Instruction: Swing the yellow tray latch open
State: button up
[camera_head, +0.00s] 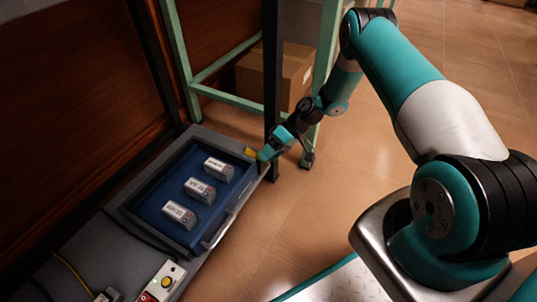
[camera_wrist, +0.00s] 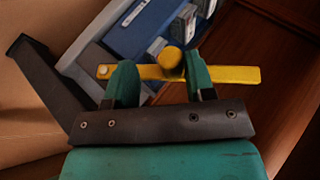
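The yellow tray latch (camera_wrist: 235,75) is a flat bar with a round knob (camera_wrist: 171,62), seen close up in the wrist view. In the head view the latch (camera_head: 250,152) shows as a small yellow piece at the far right corner of the blue tray (camera_head: 150,208). My gripper (camera_wrist: 160,80) is open, its green fingers apart on either side of the knob. The bar runs across both fingers; contact cannot be told. In the head view my gripper (camera_head: 266,153) is right beside the latch.
Several grey-white modules (camera_head: 200,190) lie in the tray, which has a handle (camera_head: 218,232) along its right side. A dark post (camera_head: 272,75) and a green frame (camera_head: 180,55) stand close behind my gripper. A cardboard box (camera_head: 250,75) sits under the frame.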

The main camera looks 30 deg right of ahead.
jog(key=shift+a+r, duration=0.1)
jog(key=p+v, duration=0.3)
jog(key=v, duration=0.4)
jog(key=shift+d, duration=0.2)
jog(key=shift+r, duration=0.1)
